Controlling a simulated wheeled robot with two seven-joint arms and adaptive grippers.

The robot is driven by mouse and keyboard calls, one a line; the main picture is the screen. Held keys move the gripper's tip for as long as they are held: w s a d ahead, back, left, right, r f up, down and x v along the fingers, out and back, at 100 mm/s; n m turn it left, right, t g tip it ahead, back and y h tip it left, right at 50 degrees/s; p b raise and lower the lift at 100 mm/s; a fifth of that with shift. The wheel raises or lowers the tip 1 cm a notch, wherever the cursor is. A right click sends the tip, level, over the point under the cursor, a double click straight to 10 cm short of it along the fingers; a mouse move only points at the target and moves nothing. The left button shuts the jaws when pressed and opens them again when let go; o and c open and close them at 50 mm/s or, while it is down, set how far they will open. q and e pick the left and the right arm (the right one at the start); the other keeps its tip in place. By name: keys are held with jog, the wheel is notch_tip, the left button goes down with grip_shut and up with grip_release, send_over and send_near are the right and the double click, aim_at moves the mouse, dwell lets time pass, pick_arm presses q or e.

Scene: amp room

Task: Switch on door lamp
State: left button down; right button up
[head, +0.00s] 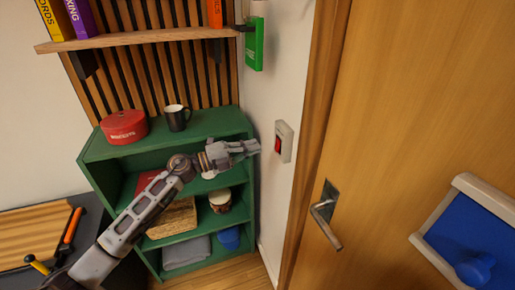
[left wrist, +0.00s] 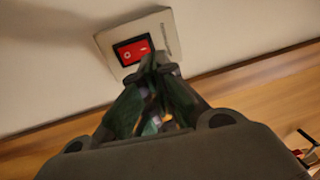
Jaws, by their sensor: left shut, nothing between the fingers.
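The wall switch has a pale plate (head: 285,140) with a red rocker (head: 278,145), mounted on the white wall just left of the door frame. In the left wrist view the red rocker (left wrist: 132,51) sits in its black surround on the plate (left wrist: 104,40). My left gripper (head: 257,146) is shut and empty, with its tips just left of the switch. In the left wrist view its fingertips (left wrist: 155,62) overlap the rocker's lower right edge; I cannot tell whether they touch it. The door lamp is not identifiable. My right gripper is not in view.
A wooden door (head: 420,90) with a metal handle (head: 323,211) is at the right. A green shelf unit (head: 215,122) stands under my left arm, bearing a red tin (head: 124,127) and a black mug (head: 177,118). A wooden shelf (head: 140,39) and a green hanging box (head: 254,45) are above.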

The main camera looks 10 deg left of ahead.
pick_arm(q)
jog(key=b+v, duration=0.1)
jog(key=v, duration=0.5)
jog(key=shift+s+a+r, duration=0.25)
jog(key=shift+a+r, duration=0.1)
jog(key=shift+r, duration=0.4)
